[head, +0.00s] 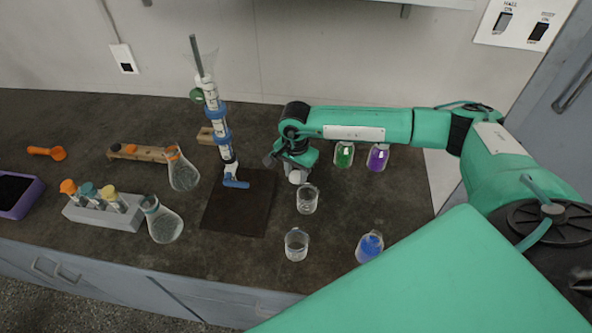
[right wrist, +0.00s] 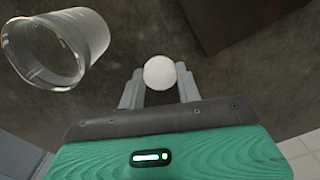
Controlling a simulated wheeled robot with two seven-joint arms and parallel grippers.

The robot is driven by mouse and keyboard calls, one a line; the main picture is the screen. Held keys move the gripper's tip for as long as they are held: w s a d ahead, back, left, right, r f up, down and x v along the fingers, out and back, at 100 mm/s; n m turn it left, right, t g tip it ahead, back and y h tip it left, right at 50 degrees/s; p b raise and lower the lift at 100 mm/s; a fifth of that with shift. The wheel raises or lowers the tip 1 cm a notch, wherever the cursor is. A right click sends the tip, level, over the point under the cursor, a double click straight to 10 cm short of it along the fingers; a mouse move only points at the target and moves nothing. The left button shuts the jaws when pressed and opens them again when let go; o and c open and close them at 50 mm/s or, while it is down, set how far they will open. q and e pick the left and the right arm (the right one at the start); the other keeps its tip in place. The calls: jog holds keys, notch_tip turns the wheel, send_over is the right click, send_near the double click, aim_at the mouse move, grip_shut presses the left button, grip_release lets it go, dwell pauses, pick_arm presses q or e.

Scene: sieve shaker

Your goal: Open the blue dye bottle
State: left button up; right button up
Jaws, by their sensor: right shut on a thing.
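The blue dye bottle (head: 369,247) stands at the front right of the bench in the head view, tilted-looking from this angle, with blue contents. I cannot make out a cap on it. My right gripper (head: 297,174) is well away from it, up and to the left, above the bench behind a clear beaker. It is shut on a small white round cap (right wrist: 160,72), which sits between the fingertips in the right wrist view (right wrist: 160,88). The cap also shows below the gripper in the head view. My left gripper is not in view.
Clear beakers stand nearby (head: 307,199) and (head: 296,244). Green (head: 343,154) and purple (head: 378,157) bottles stand behind. A dark board (head: 222,218) and burette (head: 216,120) are left, with flasks (head: 164,222) and a tube rack (head: 103,214) beyond. The bench between the front beaker and blue bottle is clear.

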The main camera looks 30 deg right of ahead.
jog(key=shift+f, duration=0.35)
jog(key=o, duration=1.1)
jog(key=shift+r, duration=0.1)
